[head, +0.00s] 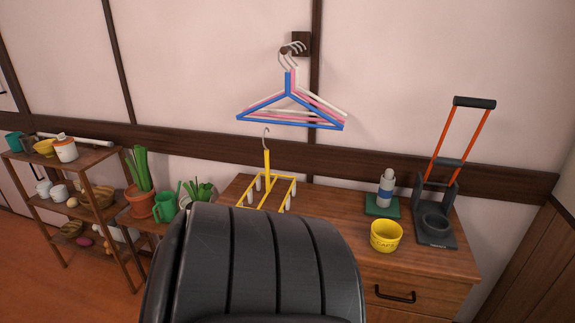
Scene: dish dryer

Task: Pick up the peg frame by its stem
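The yellow peg frame (281,178) stands on the wooden cabinet top, in the middle of the head view. Its upright yellow stem (267,161) ends in a thin metal hook at the top. Several pale pegs hang from its frame. A large black rounded form in the foreground hides its lower near part. Neither of my grippers shows in the head view.
Blue, pink and white hangers (290,107) hang on a wall hook above the frame. A yellow bowl (385,236), a bottle (385,191) on a green base and a dark trolley (437,221) with orange rails stand right. Shelves (82,202) and plants are left.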

